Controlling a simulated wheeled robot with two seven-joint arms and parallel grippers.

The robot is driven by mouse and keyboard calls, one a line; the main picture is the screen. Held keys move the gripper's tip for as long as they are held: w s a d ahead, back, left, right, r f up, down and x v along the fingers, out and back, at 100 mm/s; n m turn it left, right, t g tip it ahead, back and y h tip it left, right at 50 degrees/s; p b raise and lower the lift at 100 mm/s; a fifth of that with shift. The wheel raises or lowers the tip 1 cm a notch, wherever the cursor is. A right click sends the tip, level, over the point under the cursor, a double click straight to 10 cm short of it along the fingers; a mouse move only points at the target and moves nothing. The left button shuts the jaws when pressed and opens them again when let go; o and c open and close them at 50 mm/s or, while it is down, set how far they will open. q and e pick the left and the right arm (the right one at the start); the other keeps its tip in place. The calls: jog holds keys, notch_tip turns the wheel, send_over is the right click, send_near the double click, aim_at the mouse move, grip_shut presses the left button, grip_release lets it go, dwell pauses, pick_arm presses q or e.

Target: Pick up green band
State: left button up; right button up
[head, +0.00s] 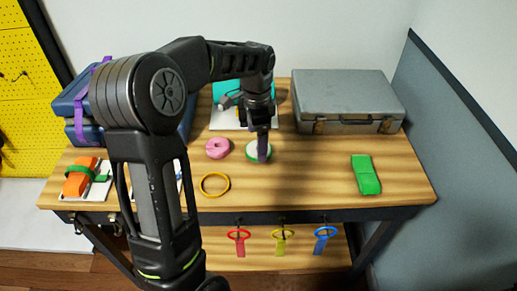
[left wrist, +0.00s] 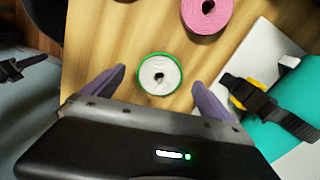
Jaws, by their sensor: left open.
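A green band (left wrist: 142,80) rings a white roll (left wrist: 172,66) with a dark centre hole. The roll lies on the table; in the head view its green rim (head: 251,157) shows beside my left gripper (head: 263,153). My left gripper is open and points down over the roll. In the left wrist view its two purple-grey fingers stand apart, one on each side of the roll and clear of it in the picture. The gap in height is hard to tell. Another green strap (head: 85,172) wraps an orange item at the table's left. My right gripper is not in view.
A pink roll (head: 218,148) and yellow ring (head: 214,184) lie close by. A green block (head: 366,174) lies right, a grey case (head: 347,98) behind. A teal item (left wrist: 285,112) with a black strap sits on a white board (left wrist: 262,58). The front middle of the table is clear.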

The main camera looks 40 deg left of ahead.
pick_arm(q)
notch_tip(320, 180, down, 3)
jog(key=shift+r, duration=0.2)
jog(key=shift+c, duration=0.4)
jog(key=c, duration=1.3)
